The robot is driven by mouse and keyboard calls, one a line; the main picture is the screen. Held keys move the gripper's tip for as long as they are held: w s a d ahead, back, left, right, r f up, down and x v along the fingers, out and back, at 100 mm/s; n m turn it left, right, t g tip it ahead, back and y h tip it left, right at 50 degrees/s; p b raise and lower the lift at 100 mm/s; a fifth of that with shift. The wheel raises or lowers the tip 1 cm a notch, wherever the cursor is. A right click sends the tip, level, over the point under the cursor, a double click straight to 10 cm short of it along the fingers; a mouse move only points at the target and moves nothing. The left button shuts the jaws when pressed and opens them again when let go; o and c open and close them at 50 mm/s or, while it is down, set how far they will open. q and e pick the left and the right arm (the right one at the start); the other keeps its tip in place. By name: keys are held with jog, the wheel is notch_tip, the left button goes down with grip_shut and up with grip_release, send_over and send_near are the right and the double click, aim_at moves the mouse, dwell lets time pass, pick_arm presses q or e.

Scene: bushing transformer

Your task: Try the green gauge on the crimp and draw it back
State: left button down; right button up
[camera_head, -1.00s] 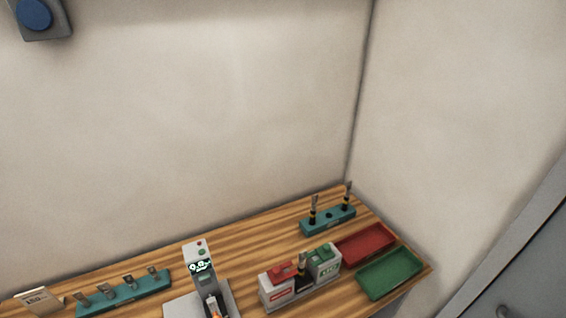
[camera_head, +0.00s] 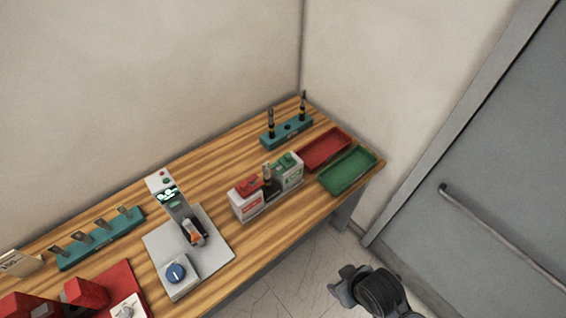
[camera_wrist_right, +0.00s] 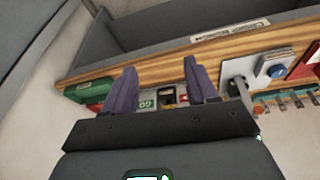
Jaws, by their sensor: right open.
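The green gauge (camera_head: 289,170), a white block with a green top, stands on the bench beside a red-topped white block (camera_head: 246,198). A dark upright piece with a metal tip (camera_head: 267,174) stands between them; whether it bears the crimp is too small to tell. A "GO" label on the green gauge (camera_wrist_right: 147,103) shows between my fingers in the right wrist view. My right gripper (camera_wrist_right: 160,66) is open and empty, pointing towards the bench but apart from it. Its dark arm end (camera_head: 375,292) is at the bottom right of the head view. My left gripper is not in view.
Red (camera_head: 325,149) and green (camera_head: 348,171) trays lie at the bench's right end. A teal rack (camera_head: 287,134) behind holds two dark upright pieces. A grey device (camera_head: 176,208) with a blue knob stands left; another teal rack (camera_head: 100,238) is further left. Open floor lies before the bench.

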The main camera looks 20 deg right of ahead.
jog(key=w+f+m+t, duration=0.1)
jog(key=w+m+t, duration=0.1)
jog(key=w, duration=0.2)
jog(key=m+t+h+b, duration=0.15)
jog(key=t+b, duration=1.05)
jog(key=b, duration=1.7)
send_near(289, 158)
jog(key=w, duration=0.2)
jog(key=shift+n, duration=0.25)
jog(key=w, duration=0.8)
jog(key=shift+d+f, duration=0.1)
jog(key=shift+d, duration=0.2)
jog(key=shift+w, duration=0.75)
jog(key=shift+c, duration=0.3)
